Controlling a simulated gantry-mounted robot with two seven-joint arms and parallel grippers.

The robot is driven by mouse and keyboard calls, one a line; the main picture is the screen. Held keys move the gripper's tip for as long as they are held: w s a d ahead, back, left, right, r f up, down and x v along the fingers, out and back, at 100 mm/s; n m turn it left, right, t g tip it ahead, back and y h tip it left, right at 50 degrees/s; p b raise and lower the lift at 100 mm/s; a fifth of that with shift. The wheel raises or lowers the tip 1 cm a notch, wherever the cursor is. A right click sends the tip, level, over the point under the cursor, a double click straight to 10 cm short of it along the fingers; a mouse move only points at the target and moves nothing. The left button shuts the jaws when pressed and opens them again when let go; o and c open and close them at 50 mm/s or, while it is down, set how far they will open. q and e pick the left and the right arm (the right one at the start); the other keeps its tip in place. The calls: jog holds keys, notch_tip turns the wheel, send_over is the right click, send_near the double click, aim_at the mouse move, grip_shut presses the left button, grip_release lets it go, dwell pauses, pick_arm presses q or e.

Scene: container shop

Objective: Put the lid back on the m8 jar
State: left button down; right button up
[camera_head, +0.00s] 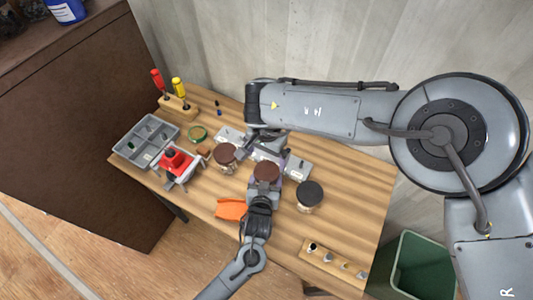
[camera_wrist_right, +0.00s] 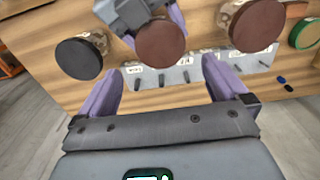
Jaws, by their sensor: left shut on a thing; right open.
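Three round lids show in a row. A brown lid (camera_head: 267,173) is in the middle, also in the right wrist view (camera_wrist_right: 160,47). My left gripper (camera_head: 262,186) is shut on the jar under it; that jar's body is mostly hidden. Another brown-lidded jar (camera_head: 225,155) stands to its left and a black-lidded jar (camera_head: 309,195) to its right. My right gripper (camera_wrist_right: 162,84) is open and empty, its purple fingers pointing toward the middle lid. I cannot read which jar is m8, nor see whether the middle lid is seated.
A grey labelled strip (camera_wrist_right: 160,77) with dark pegs lies behind the jars. A grey divided tray (camera_head: 146,138), a red device (camera_head: 176,161), a green ring (camera_head: 197,134) and a screwdriver stand (camera_head: 178,107) are left.

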aim_at(266, 171)
jog(key=shift+f, duration=3.95)
jog(key=c, duration=1)
jog(key=m, duration=0.3)
jog(key=shift+m, duration=0.3)
jog(key=o, duration=1)
jog(key=shift+r, duration=0.1)
